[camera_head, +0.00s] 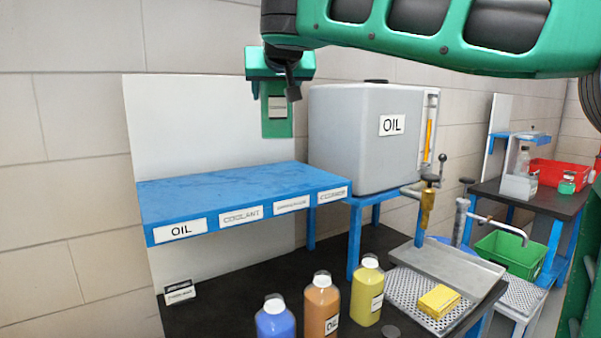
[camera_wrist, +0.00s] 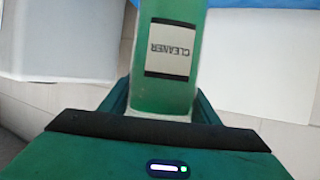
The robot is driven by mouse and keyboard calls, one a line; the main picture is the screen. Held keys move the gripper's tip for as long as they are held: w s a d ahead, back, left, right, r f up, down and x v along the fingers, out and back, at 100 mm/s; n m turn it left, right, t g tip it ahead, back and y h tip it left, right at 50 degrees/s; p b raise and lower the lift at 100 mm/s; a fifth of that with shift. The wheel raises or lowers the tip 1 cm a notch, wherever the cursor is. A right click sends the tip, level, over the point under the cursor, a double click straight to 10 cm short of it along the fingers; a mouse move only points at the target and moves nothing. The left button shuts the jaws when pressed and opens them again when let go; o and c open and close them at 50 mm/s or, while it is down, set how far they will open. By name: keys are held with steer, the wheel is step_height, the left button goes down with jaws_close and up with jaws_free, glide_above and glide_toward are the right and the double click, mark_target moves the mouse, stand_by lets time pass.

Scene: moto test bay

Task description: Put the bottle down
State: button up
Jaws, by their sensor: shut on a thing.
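A green bottle (camera_head: 277,128) with a pale label hangs below my gripper (camera_head: 279,84) in the head view, upper middle. In the wrist view the bottle (camera_wrist: 165,95) sits between the fingers, and its label reads CLEANER, upside down in that picture. My gripper is shut on it. In the head view the bottle shows above the back edge of a blue shelf (camera_head: 235,197), with a visible gap below it. The shelf top is empty. Its front labels read OIL, COOLANT, one too small to read, and CLEANER (camera_head: 332,193) at the right end.
A grey OIL tank (camera_head: 345,150) stands close right of the bottle. Blue (camera_head: 275,322), orange (camera_head: 322,305) and yellow (camera_head: 367,295) bottles stand on the black bench (camera_head: 225,300) below. A drip tray with a yellow sponge (camera_head: 439,301) and taps are at right.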

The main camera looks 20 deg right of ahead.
steer(key=w+d+f, duration=0.6)
steer(key=d+f, duration=0.4)
steer(key=shift+f, duration=0.4)
steer(key=shift+w, duration=0.1)
steer(key=o, duration=1.5)
steer(key=shift+f, duration=0.15)
steer(key=v, duration=1.2)
